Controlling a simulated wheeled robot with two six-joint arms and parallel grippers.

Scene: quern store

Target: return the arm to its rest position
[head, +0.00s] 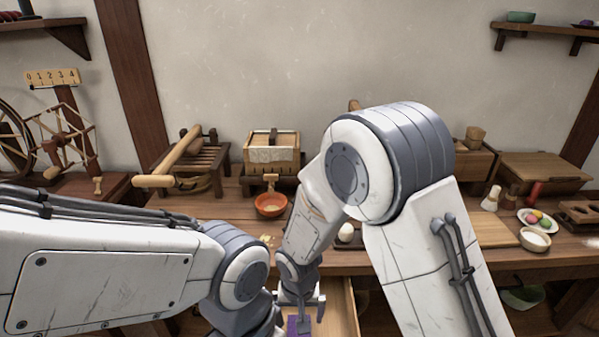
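My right arm comes up from the lower right, bends at a large elbow and reaches down to the left. Its gripper (301,313) is at the bottom edge, over an open drawer (343,312) below the bench top. A purple thing (292,325) shows at the fingers, cut off by the frame; I cannot tell whether it is held. My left arm comes in from the left and bends down at the lower middle. Its gripper is out of view.
The wooden bench (222,208) carries an orange bowl (271,204), a wooden box mill (271,148), a slatted rack (204,160), a plate of colored balls (525,221) and a white bowl (536,240). A spinning wheel (17,142) stands left. My right elbow hides part of the bench.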

